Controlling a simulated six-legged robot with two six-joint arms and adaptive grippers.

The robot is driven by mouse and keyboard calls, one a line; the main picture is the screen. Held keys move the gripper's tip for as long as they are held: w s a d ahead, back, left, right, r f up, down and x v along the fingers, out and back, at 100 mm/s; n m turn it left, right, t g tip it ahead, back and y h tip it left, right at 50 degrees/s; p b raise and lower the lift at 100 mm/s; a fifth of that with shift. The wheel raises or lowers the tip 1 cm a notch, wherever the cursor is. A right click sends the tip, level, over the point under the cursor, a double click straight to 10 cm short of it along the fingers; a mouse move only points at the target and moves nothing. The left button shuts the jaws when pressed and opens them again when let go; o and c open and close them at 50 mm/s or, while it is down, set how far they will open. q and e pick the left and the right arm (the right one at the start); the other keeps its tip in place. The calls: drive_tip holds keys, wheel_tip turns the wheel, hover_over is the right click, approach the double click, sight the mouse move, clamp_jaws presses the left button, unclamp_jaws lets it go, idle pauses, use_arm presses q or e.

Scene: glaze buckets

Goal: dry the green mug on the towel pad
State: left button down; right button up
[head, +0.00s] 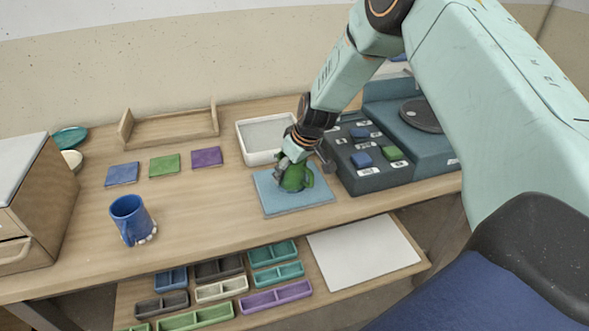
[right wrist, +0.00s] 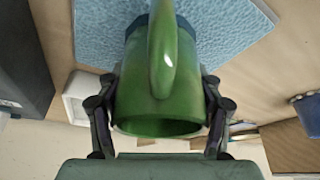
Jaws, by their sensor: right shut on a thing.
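The green mug (head: 296,176) is at the light blue towel pad (head: 315,198) on the table, in the head view. My right gripper (head: 297,160) is shut on the mug from above. In the right wrist view the green mug (right wrist: 150,85) sits between the two fingers (right wrist: 158,108), with its handle toward the camera and its open mouth toward the palm. A blue band shows at the mug's far end, over the towel pad (right wrist: 105,30). I cannot tell whether the mug touches the pad. My left gripper is not in view.
A blue mug (head: 132,220) stands at the left. Blue, green and purple tiles (head: 164,165) lie behind it. A white tray (head: 246,156) is behind the pad, and a dark block-holding board (head: 371,180) is close on its right. Compartment trays (head: 222,290) lie on the lower shelf.

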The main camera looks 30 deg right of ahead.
drive_tip(key=shift+w+a+b, duration=0.2)
drive_tip(key=shift+a, duration=0.45)
drive_tip(key=shift+w+a+b, duration=0.15)
drive_tip(key=shift+a+b, duration=0.05)
drive_tip(key=shift+a, duration=0.45)
drive_tip(key=shift+d, duration=0.15)
drive_tip(key=shift+s+d, duration=0.2)
drive_tip(key=shift+d, duration=0.4)
drive_tip(key=shift+s+d, duration=0.15)
drive_tip(key=shift+d, duration=0.4)
drive_tip(key=shift+d, duration=0.1)
drive_tip(key=shift+s+d+p, duration=0.15)
drive_tip(key=shift+d+p, duration=0.05)
drive_tip(key=shift+d, duration=0.35)
drive_tip(key=shift+s+d+p, duration=0.15)
drive_tip(key=shift+d+p, duration=0.05)
drive_tip(key=shift+d, duration=0.3)
drive_tip(key=shift+w+a+b, duration=0.2)
drive_tip(key=shift+a+b, duration=0.05)
drive_tip(key=shift+a, duration=0.55)
drive_tip(key=shift+w+a+b, duration=0.25)
drive_tip(key=shift+a+b, duration=0.05)
drive_tip(key=shift+a, duration=0.55)
drive_tip(key=shift+w+a+b, duration=0.2)
drive_tip(key=shift+a+b, duration=0.05)
drive_tip(key=shift+a, duration=0.55)
drive_tip(key=shift+r, duration=0.1)
